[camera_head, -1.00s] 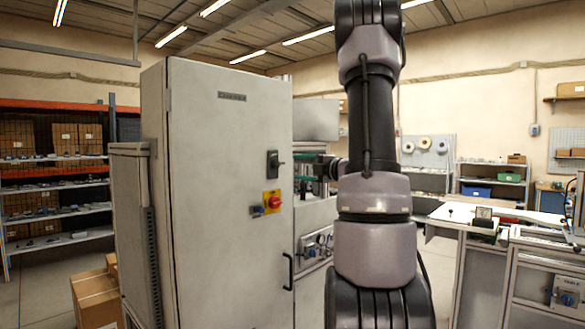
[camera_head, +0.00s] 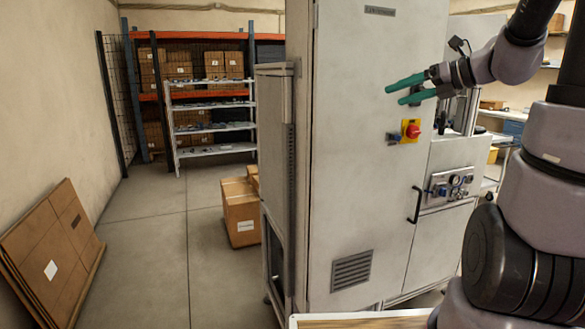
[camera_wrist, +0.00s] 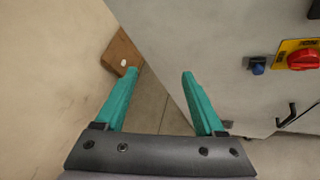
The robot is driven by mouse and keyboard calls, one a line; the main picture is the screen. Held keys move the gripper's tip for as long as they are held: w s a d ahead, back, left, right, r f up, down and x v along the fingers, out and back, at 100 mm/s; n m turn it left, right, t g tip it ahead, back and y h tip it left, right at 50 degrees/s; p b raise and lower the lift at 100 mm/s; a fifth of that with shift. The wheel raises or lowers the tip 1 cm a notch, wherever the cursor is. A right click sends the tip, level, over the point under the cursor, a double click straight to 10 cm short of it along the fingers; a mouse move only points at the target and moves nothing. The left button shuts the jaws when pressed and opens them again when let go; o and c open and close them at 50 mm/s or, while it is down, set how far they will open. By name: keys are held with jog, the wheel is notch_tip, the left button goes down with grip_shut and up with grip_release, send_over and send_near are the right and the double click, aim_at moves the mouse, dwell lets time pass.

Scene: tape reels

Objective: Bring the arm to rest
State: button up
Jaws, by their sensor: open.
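My gripper (camera_head: 399,92) is at the upper right in the head view, its two green fingers pointing left. It is in front of the tall grey cabinet (camera_head: 345,190), a little above the red switch on the cabinet door. In the wrist view my gripper (camera_wrist: 158,74) has its fingers spread wide, with nothing between them. The cabinet (camera_wrist: 200,35) fills the right of that view, close to the fingers. My arm is bent at the right side of the head view.
The red switch (camera_head: 411,131) and a door handle (camera_head: 417,205) stick out of the cabinet. Cardboard boxes (camera_head: 240,220) stand on the floor left of it. Flat cardboard (camera_head: 52,255) leans on the left wall. Shelves (camera_head: 215,150) stand behind. The floor (camera_head: 165,245) between is clear.

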jog(key=s+a+n+g+h, duration=0.1)
jog(key=s+n+h, duration=0.3)
jog(key=s+n, duration=0.5)
jog(key=s+a+f+n+g+h, duration=0.1)
jog(key=s+n, duration=0.8)
jog(key=n, duration=1)
jog(key=a+h, duration=0.1)
jog(key=h, duration=0.1)
jog(key=shift+a+f+n+h, duration=0.25)
jog(key=shift+f+n+h, duration=0.05)
jog(key=shift+n+h, duration=0.1)
